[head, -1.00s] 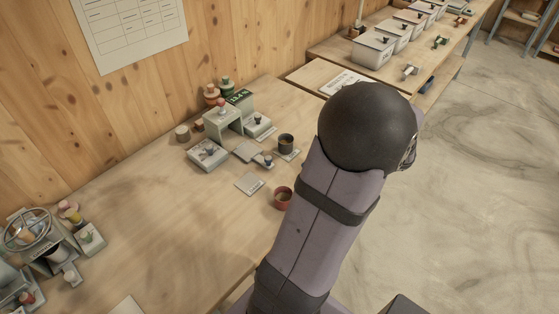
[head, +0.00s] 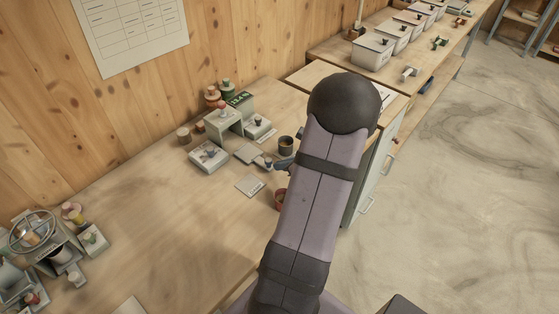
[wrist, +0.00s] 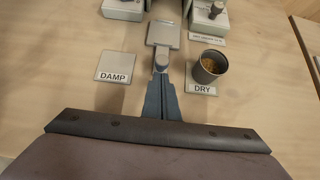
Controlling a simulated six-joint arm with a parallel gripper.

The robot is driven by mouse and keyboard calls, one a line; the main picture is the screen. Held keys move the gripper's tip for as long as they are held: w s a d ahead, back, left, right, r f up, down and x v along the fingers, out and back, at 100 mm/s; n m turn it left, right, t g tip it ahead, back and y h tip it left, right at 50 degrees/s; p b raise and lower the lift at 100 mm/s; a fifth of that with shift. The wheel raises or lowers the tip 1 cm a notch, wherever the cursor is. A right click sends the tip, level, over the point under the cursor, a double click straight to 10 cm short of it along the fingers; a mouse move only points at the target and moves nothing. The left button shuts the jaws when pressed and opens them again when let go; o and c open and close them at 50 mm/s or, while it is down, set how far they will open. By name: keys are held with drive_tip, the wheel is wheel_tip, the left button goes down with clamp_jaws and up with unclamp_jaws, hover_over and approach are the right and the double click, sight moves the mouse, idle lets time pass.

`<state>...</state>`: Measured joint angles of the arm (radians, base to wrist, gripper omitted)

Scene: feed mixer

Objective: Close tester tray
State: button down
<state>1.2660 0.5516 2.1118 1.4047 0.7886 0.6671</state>
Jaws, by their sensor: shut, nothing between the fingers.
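The tester (head: 224,122) is a grey housing with a red-topped knob and a green display, at the back of the bench. Its flat grey tray (head: 246,152) sticks out at the front; it also shows in the wrist view (wrist: 163,34). A small grey handle (wrist: 161,60) is at the tray's near end. My gripper (wrist: 161,77) is shut and empty, its fingertips right at the near side of the handle, in line with the tray. I cannot tell whether they touch. In the head view my gripper (head: 281,164) is partly hidden behind my arm.
A cup of grain (wrist: 208,67) stands by the DRY plate (wrist: 201,87), close right of my fingers. The DAMP plate (wrist: 116,66) lies bare to the left. A reddish cup (head: 280,199) is partly hidden by my arm. The bench's left middle is clear.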

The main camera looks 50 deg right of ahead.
sight(254, 157)
drive_tip(key=shift+w, duration=0.6)
drive_tip(key=w+b, duration=0.1)
drive_tip(key=w, duration=1)
drive_tip(key=shift+r, duration=0.1)
